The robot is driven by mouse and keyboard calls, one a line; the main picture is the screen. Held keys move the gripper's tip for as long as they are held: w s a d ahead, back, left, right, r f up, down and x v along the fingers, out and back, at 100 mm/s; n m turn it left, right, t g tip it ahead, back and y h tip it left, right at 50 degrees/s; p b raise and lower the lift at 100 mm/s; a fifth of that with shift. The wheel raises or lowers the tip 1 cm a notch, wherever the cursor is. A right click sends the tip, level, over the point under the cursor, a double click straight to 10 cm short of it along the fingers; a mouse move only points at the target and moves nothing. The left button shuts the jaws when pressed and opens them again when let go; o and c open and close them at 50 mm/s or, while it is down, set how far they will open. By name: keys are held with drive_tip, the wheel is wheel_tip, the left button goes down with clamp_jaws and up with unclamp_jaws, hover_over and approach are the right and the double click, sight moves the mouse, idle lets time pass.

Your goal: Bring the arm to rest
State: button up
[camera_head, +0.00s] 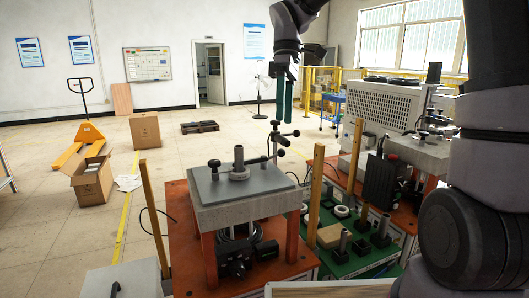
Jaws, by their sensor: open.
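My gripper (284,101) hangs at the top centre of the head view, its two green fingers pointing down. The fingers are apart with nothing visible between them. It is in the air, above and behind the grey-topped induction heater stand (245,188) in the picture. Part of my arm comes in from the top, and large dark links of it fill the right edge.
An orange bench (180,225) carries the stand. A green tray (345,265) with rings and cylinders lies to its right. Wooden posts (318,170) rise around. A second machine (415,150) stands at right. Open floor with cartons (145,130) and a yellow pallet jack (80,140) lies left.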

drive_tip(key=s+d+r+m+t, duration=0.1)
drive_tip(key=s+d+m+t, duration=0.2)
drive_tip(key=d+m, duration=0.3)
drive_tip(key=s+d+r+m+t+y, duration=0.1)
drive_tip(key=s+d+r+m+t, duration=0.1)
drive_tip(key=d+m, duration=0.4)
drive_tip(key=s+d+r+m+t, duration=0.1)
drive_tip(key=s+d+m+t, duration=0.3)
drive_tip(key=d+m+t, duration=0.2)
drive_tip(key=shift+s+d+r, duration=0.25)
drive_tip(key=shift+s+d, duration=0.15)
drive_tip(key=shift+d, duration=0.65)
